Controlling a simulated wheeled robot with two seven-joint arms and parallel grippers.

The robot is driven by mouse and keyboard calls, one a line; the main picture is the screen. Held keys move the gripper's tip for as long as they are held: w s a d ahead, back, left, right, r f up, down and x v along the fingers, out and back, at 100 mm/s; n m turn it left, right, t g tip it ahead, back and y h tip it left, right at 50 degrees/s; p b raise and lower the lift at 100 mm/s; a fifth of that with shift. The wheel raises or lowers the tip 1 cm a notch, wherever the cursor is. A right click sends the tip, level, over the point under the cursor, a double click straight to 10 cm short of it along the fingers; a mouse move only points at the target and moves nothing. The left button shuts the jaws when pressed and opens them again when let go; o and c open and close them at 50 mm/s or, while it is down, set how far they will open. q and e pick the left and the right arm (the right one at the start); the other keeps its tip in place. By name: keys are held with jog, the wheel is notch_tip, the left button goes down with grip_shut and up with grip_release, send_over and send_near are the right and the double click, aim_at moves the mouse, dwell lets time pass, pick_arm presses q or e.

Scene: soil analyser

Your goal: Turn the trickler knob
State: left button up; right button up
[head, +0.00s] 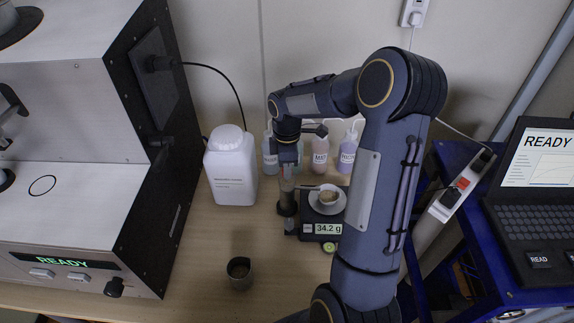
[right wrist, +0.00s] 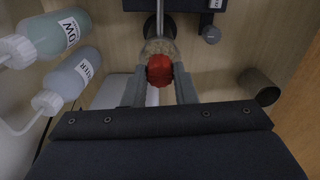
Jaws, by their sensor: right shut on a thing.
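The trickler (head: 287,199) is a slim upright device with a clear body and a dark base, left of the scale. Its red knob (right wrist: 160,71) shows in the right wrist view, between the fingers. My right gripper (right wrist: 160,80) is shut on this knob from above. In the head view the right gripper (head: 287,166) points down over the trickler, and its fingers and the knob are mostly hidden. The clear trickler body (right wrist: 157,46) shows behind the knob. The scale (head: 321,229) reads 34.2 g and carries a dish of soil (head: 329,197). My left gripper is not in view.
Several wash bottles (head: 320,150) stand close behind the trickler, and a white jug (head: 231,165) stands to its left. A dark metal cup (head: 240,272) stands in front. The analyser (head: 85,140) fills the left; a laptop (head: 535,190) is at right. Table between cup and scale is clear.

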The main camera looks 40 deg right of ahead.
dwell(0.3)
jog(key=o, duration=1)
notch_tip(320, 180, up, 8)
jog(key=shift+f+b, duration=0.1)
jog(key=shift+b, duration=0.2)
notch_tip(320, 180, up, 6)
jog(key=p, duration=0.5)
